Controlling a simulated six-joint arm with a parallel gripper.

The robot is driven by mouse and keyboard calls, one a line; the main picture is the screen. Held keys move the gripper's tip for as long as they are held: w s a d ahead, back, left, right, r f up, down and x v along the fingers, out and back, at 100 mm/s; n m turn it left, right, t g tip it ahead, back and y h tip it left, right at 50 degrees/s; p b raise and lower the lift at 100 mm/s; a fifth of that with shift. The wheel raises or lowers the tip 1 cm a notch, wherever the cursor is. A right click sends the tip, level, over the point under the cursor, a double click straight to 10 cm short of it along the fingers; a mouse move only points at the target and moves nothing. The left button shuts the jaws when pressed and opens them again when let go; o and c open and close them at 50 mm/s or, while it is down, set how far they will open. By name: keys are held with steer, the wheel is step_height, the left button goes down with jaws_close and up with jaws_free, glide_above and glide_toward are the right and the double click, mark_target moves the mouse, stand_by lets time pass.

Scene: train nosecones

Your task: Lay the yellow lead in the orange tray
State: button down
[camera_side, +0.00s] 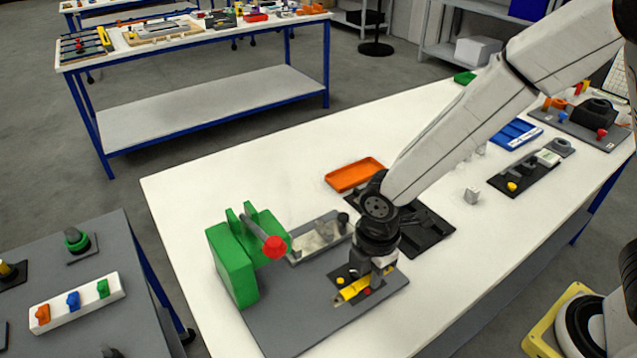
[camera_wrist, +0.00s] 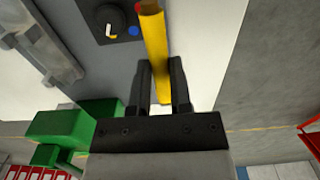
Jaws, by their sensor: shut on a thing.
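The yellow lead (camera_side: 354,289) is a yellow bar low over the front of the grey base plate. I cannot tell whether the lead touches the plate. The orange tray (camera_side: 355,174) lies on the white table behind my gripper, to its left in the side view, and looks empty.
A green stand with a red-ended rod (camera_side: 232,265) rises left of my gripper. A grey metal trough (camera_side: 318,238) lies between it and my arm. A black tray (camera_side: 430,232) is right of my wrist. White table is free left of the orange tray.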

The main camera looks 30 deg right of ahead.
step_height(320, 180, up, 5)
steer(key=shift+r, duration=0.1)
steer(key=shift+w+r, duration=0.15)
steer(key=shift+r, duration=0.1)
steer(key=w+d+r, duration=0.1)
steer(key=w+d, duration=0.2)
steer(key=w, duration=0.8)
steer(key=w+d, duration=0.3)
steer(key=w, duration=0.7)
steer(key=w+d+f, duration=0.1)
steer(key=w+d, duration=0.5)
steer(key=d, duration=0.3)
steer(key=w+d+f, duration=0.1)
steer(key=w+d, duration=0.5)
steer(key=d, duration=0.4)
steer(key=shift+a+f, duration=0.15)
steer(key=shift+f, duration=1.95)
steer(key=shift+f, duration=0.15)
steer(key=shift+f, duration=3.3)
